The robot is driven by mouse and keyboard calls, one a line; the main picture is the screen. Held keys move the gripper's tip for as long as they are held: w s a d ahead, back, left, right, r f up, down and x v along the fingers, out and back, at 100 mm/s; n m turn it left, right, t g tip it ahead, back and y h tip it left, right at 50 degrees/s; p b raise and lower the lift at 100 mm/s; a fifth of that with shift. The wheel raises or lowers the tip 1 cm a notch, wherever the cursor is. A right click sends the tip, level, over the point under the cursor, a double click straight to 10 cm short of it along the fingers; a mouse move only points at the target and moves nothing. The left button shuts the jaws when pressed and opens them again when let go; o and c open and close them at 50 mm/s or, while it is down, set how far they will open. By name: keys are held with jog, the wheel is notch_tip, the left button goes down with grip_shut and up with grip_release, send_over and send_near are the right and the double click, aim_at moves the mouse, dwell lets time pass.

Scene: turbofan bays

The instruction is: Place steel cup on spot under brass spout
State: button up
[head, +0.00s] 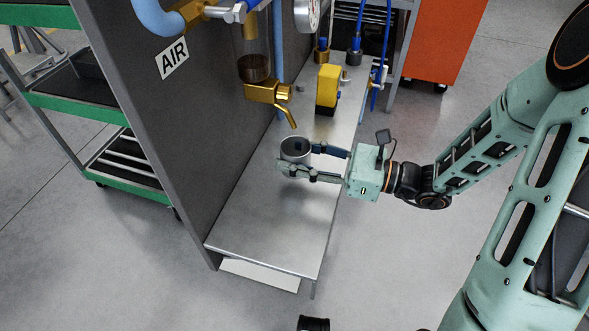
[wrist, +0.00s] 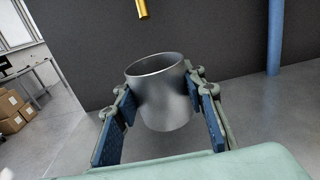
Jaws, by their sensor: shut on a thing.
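The steel cup (head: 296,150) is a plain grey metal cylinder, open at the top. My gripper (head: 312,163) is shut on it, one finger on each side, and the cup is upright or nearly so. In the wrist view the cup (wrist: 165,95) sits between the blue finger pads of my gripper (wrist: 163,110). The brass spout (head: 285,108) hangs from the dark panel, just above and left of the cup in the head view. Its tip also shows in the wrist view (wrist: 142,9). I cannot tell whether the cup's base touches the shelf. No marked spot is visible.
The metal shelf (head: 265,235) is bare toward its front. A yellow block-shaped part (head: 327,88) and blue-and-brass fittings (head: 355,52) stand farther back. The dark panel (head: 150,115) with an AIR label bounds the left side. A blue pipe (wrist: 274,35) runs down it.

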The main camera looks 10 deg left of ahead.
jog(key=shift+w+a+f+b, duration=0.1)
jog(key=shift+w+f+b, duration=0.05)
jog(key=shift+f+b, duration=0.75)
jog(key=shift+w+a+f+b, duration=0.1)
jog(key=shift+f+b, duration=0.55)
jog(key=shift+f, duration=0.3)
jog(key=shift+f, duration=0.2)
jog(key=o, duration=1.2)
jog(key=shift+c, duration=0.2)
jog(key=shift+r, duration=0.2)
jog(key=shift+d, duration=0.35)
jog(key=s+d+p, duration=0.1)
jog(key=d, duration=1)
jog(key=shift+d, duration=0.25)
